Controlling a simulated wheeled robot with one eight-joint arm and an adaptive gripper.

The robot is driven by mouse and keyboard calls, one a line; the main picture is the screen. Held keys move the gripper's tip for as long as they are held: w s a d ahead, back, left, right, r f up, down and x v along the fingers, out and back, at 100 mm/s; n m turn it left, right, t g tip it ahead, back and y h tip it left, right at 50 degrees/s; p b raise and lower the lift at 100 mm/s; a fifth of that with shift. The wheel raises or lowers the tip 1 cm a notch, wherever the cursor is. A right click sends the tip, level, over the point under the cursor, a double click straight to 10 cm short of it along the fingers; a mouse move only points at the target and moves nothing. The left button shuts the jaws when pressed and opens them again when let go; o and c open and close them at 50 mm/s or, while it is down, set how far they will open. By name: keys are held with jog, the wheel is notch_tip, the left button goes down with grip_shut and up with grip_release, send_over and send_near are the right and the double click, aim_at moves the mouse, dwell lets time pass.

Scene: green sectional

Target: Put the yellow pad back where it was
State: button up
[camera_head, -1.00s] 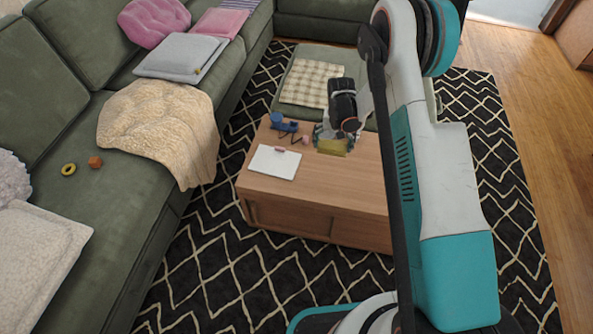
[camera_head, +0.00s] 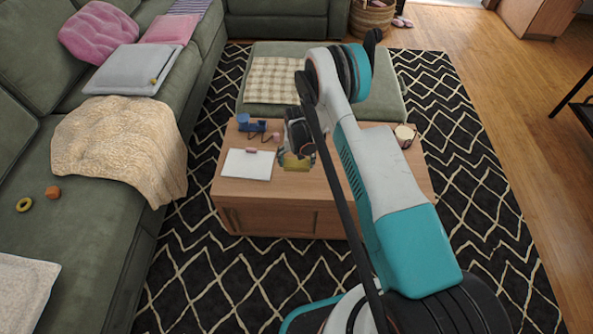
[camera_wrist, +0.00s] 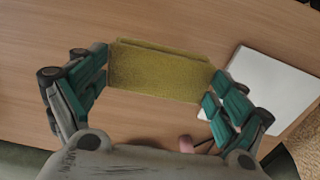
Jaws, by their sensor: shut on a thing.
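The yellow pad (camera_wrist: 160,72) is between the two teal fingers of my gripper (camera_wrist: 160,85) in the wrist view, and the fingers press on its two ends. In the head view the yellow pad (camera_head: 295,162) shows below my gripper (camera_head: 300,150), over the wooden coffee table (camera_head: 300,215). The wood of the table fills most of the wrist view behind the pad. I cannot tell whether the pad touches the table top. My arm hides part of the table.
A white board (camera_head: 247,165) lies left of the pad, with a blue object (camera_head: 250,124) and a small pink object (camera_head: 276,138) near it. A round tin-like object (camera_head: 404,136) stands at the table's right end. The green sofa (camera_head: 95,215) runs along the left.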

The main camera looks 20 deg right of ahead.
aim_at(297, 167)
jog(key=shift+f+b, duration=0.75)
jog(key=shift+f, duration=1.6)
jog(key=shift+f, duration=0.15)
jog(key=o, duration=0.7)
jog(key=shift+o, duration=0.2)
